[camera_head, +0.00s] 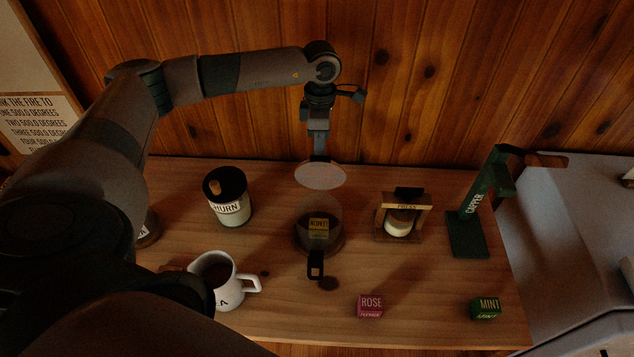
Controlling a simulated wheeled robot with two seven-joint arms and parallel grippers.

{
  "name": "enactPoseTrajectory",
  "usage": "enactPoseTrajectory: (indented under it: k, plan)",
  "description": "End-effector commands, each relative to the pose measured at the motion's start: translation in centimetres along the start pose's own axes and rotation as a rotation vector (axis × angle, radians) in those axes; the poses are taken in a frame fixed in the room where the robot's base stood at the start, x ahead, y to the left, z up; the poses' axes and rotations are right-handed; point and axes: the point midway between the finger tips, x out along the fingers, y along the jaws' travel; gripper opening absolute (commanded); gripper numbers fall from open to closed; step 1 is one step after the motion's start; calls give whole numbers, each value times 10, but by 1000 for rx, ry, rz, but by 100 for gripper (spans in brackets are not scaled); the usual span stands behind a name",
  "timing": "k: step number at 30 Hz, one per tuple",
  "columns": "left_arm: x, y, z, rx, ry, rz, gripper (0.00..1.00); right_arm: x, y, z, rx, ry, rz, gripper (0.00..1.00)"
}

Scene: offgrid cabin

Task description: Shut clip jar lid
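The clip jar (318,232) stands mid-table, a clear jar with dark contents and a yellow label. Its round pale lid (320,175) is open, raised above the back of the jar mouth. A black clip (315,266) hangs at the jar's front. My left gripper (318,153) points down just behind the lid, its tips at the lid's back edge. I cannot tell whether they touch it or how far apart the fingers are. My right gripper is not in view.
A churn jar (229,199) and a white mug (222,281) stand left of the jar. A small press (401,222) and a green capper (468,228) stand right. Rose (370,306) and mint (485,308) boxes lie in front. A plank wall (420,80) rises behind the table.

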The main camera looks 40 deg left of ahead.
Motion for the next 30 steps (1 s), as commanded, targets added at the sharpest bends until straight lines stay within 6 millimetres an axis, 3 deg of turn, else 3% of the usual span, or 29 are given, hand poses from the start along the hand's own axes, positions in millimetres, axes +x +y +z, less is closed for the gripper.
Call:
enactPoseTrajectory:
  k: [30]
  plan:
    - [-5, -15, 0, 0, 0, 141, 0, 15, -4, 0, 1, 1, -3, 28]
